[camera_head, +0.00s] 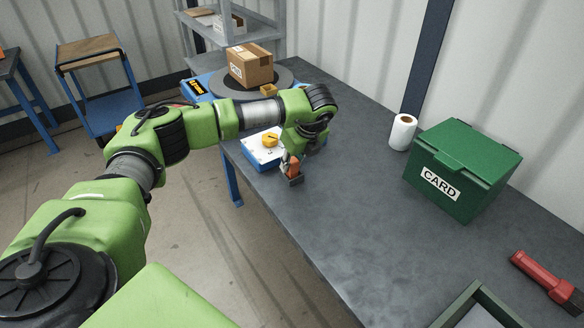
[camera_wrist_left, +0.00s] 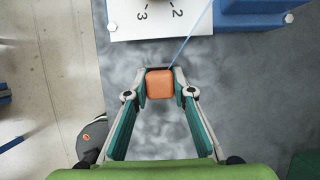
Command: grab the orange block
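The orange block (camera_wrist_left: 160,84) is a small rounded cube between the fingertips of my left gripper (camera_wrist_left: 160,82). In the wrist view both dark finger pads press against its sides, so the gripper is shut on it. In the head view the gripper (camera_head: 292,172) points down over the grey table (camera_head: 330,215), near its left edge, with a bit of orange showing between its fingers. I cannot tell whether the block touches the table. My right gripper is not in view.
A blue box with a white top and yellow knob (camera_head: 270,140) stands close behind the gripper. A thin blue line (camera_wrist_left: 190,38) runs near the block. A green CARD box (camera_head: 462,170), paper roll (camera_head: 402,132) and red-handled tool (camera_head: 545,275) are right. The table's middle is clear.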

